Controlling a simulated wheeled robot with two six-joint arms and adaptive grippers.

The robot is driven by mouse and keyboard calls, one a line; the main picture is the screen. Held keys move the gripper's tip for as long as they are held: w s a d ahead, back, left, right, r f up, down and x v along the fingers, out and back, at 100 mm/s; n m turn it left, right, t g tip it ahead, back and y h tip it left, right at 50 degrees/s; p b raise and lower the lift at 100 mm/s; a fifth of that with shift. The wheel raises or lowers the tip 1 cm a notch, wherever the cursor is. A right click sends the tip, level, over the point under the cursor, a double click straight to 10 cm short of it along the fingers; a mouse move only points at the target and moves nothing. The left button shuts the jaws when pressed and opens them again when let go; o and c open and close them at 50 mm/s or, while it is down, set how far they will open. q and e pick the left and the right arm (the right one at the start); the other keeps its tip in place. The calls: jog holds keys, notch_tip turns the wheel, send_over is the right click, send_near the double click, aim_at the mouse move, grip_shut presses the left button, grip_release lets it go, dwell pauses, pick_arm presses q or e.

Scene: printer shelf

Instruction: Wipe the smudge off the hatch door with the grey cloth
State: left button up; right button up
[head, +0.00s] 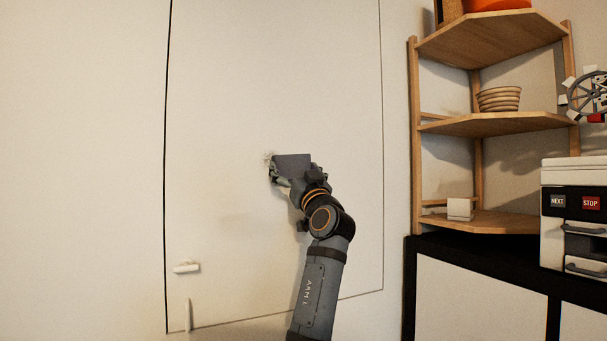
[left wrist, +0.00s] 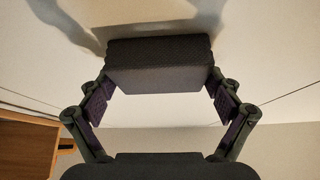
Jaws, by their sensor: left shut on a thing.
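The white hatch door (head: 230,100) is a tall panel set in the wall, outlined by dark seams. A small greyish smudge (head: 268,158) shows on it beside the upper left corner of the grey cloth (head: 292,164). The cloth looks like a dark folded block, and it also shows in the left wrist view (left wrist: 160,66). My left gripper (head: 283,180) is shut on the cloth, with a finger at each side of it. The cloth is at the door's surface; I cannot tell whether it touches. Part of the smudge may be hidden behind the cloth. My right gripper is not in view.
A white handle (head: 187,267) is on the door's lower left. A white machine (head: 573,215) with NEXT and STOP buttons sits on a black-framed cabinet (head: 480,300).

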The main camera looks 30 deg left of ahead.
aim_at(281, 169)
pick_arm(q)
jog(key=shift+s+a+f+b, duration=0.15)
jog(key=shift+s+a+b, duration=0.15)
jog(key=shift+b, duration=0.05)
jog(key=shift+s+a+b, duration=0.55)
jog(key=shift+s+a, duration=0.25)
jog(key=shift+s, duration=0.2)
jog(key=shift+s+a+b, duration=0.75)
jog(key=shift+s+a, duration=0.6)
jog(key=shift+s, duration=0.25)
jog(key=shift+r, duration=0.2)
